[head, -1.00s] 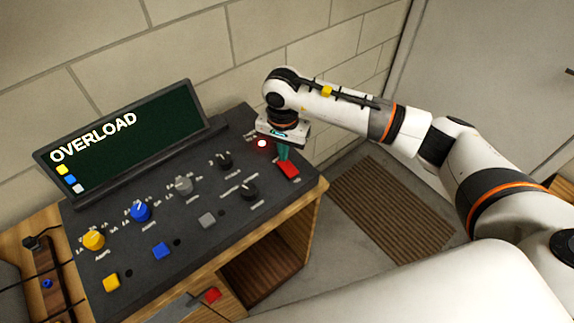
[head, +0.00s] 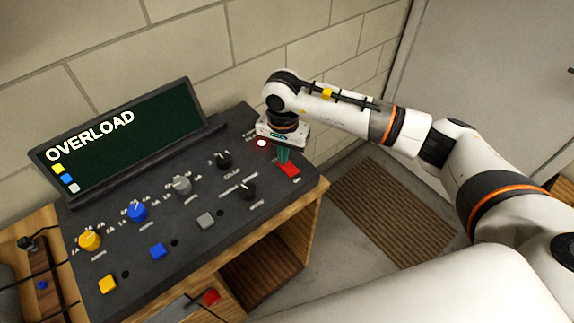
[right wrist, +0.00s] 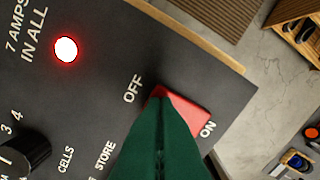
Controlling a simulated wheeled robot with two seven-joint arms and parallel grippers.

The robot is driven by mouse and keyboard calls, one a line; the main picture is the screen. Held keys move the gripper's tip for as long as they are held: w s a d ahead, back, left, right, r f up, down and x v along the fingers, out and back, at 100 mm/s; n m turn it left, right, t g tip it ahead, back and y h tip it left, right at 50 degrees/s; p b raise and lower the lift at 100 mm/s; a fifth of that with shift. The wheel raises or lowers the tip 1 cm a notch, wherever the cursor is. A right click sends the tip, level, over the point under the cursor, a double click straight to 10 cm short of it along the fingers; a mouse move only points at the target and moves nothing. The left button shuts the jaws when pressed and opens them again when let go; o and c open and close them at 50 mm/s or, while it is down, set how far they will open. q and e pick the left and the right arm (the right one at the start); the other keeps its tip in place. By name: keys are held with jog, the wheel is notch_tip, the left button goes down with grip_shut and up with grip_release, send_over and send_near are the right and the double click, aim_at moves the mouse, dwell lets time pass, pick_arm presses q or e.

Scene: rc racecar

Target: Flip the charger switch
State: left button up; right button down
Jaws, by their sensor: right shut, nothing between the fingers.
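The charger panel (head: 205,185) is a dark console on a wooden stand. Its red rocker switch (head: 290,170) is at the right end and also shows in the right wrist view (right wrist: 186,112), between the labels OFF and ON. My right gripper (head: 283,155) is shut and empty, its green fingertips at the switch. In the right wrist view the closed fingers (right wrist: 160,150) cover the near part of the switch; I cannot tell whether they touch it. A red light (right wrist: 66,49) glows beside the switch. My left gripper is not in view.
The screen (head: 120,140) reads OVERLOAD with yellow, blue and white squares. Knobs, such as the blue knob (head: 138,211), and coloured buttons cover the panel. A brick wall stands behind it. A brown mat (head: 390,215) lies on the floor at the right.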

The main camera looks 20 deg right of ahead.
jog(key=shift+r+p, duration=1.25)
jog(key=shift+r, duration=2.15)
